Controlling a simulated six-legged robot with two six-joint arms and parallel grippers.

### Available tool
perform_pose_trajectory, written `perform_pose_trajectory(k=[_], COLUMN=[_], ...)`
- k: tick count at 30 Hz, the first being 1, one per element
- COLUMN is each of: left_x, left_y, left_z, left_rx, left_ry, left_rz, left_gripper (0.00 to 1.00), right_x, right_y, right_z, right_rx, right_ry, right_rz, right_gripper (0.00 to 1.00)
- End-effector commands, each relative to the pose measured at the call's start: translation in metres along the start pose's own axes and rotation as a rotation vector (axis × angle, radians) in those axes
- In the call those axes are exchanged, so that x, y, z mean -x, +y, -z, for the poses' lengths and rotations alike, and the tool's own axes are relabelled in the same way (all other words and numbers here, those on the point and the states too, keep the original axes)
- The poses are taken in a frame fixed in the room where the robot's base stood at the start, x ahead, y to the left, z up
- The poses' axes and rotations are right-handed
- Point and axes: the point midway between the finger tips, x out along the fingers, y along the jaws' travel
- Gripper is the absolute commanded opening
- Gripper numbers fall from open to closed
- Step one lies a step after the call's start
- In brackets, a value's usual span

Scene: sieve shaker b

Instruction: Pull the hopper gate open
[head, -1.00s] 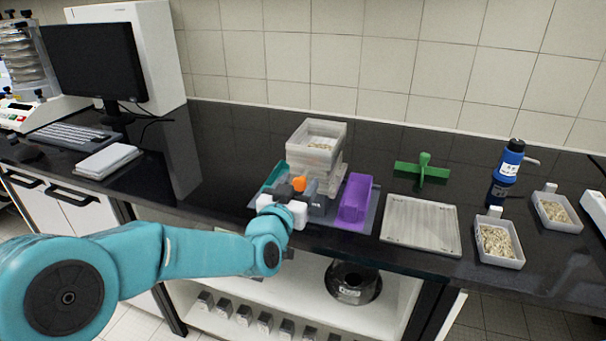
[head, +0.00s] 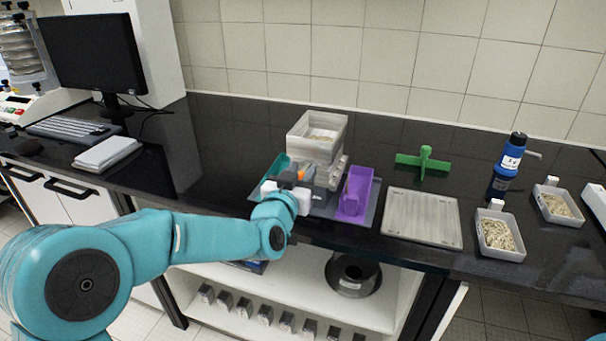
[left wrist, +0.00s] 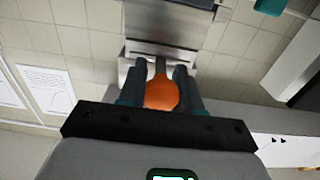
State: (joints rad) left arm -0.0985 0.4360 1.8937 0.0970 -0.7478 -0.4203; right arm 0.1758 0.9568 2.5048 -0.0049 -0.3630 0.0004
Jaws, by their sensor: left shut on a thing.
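The hopper (head: 318,136) is a pale translucent box with some grainy material inside, standing on a grey metal feeder on the bench. Its gate has an orange knob (left wrist: 161,94), which also shows in the head view (head: 300,174). My left gripper (head: 290,179) is at the front of the feeder, with its two dark fingers on either side of the knob, shut on it. In the left wrist view a dark stem runs from the knob to a shiny metal part (left wrist: 160,55). The gate plate itself is mostly hidden. My right gripper is out of view.
A purple trough (head: 355,190) stands close right of the feeder, and a teal scoop-like piece (head: 276,166) close left. Further right are a ribbed grey plate (head: 422,217), a green cross-shaped piece (head: 423,164), a blue bottle (head: 507,165) and two sample trays (head: 500,240).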

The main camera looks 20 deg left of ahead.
Motion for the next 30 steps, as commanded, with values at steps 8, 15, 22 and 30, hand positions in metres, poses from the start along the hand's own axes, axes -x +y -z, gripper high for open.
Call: perform_pose_trajectory(k=[8,15,22,30], left_x=[0.040,0.041,0.041,0.044], left_y=[0.000,0.000,0.000,0.000], left_z=[-0.002,-0.001,-0.001,-0.001], left_rx=[0.001,0.000,0.000,0.000], left_ry=[0.005,0.001,0.000,0.001], left_rz=[0.001,0.000,0.000,0.000], left_gripper=[0.00,0.00,0.58,0.58], right_x=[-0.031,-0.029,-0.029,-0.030], right_y=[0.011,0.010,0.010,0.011], right_z=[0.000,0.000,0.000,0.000], right_rx=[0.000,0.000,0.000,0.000], right_ry=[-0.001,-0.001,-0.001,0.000], right_rz=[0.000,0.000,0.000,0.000], right_gripper=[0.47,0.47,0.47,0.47])
